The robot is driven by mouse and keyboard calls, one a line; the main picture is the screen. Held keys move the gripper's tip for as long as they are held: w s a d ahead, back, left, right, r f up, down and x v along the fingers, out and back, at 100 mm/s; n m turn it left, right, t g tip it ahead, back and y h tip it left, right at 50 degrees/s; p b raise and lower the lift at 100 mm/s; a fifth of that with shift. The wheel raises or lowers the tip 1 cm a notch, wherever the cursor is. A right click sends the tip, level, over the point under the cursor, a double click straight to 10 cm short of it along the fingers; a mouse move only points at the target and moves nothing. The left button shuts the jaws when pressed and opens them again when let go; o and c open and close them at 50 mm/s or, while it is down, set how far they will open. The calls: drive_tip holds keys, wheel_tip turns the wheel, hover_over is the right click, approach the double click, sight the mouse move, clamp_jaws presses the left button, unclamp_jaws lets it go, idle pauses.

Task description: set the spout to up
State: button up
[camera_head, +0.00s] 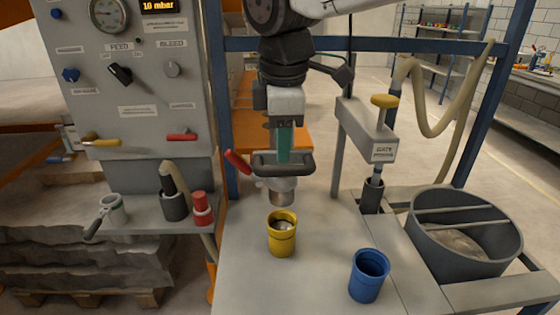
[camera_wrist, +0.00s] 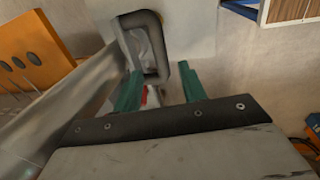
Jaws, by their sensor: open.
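The spout (camera_head: 281,192) is a grey nozzle pointing down at the centre of the head view, above a yellow cup (camera_head: 282,240). A black loop handle (camera_head: 262,168) sits on top of it. The loop also shows at the top of the wrist view (camera_wrist: 162,50). My gripper (camera_head: 290,152) is above and at the loop, pointing down, with teal fingers. In the wrist view my gripper (camera_wrist: 161,72) is open, fingers apart, with the loop's near end between or just beyond the tips. I cannot tell whether a finger touches it. The spout's mounting is partly hidden.
A red lever (camera_head: 238,161) sticks out left of the spout. A blue cup (camera_head: 368,275) stands front right on the table (camera_head: 320,285). A grey post with a yellow knob (camera_head: 384,101) and a round bin (camera_head: 465,230) are to the right. A control panel (camera_head: 140,80) stands left.

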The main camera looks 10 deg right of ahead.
sight(281, 166)
drive_tip(key=f, duration=0.3)
drive_tip(key=w+f, duration=0.1)
drive_tip(key=f, duration=0.1)
drive_tip(key=shift+f, duration=0.2)
clamp_jaws()
drive_tip(key=shift+r, duration=0.15)
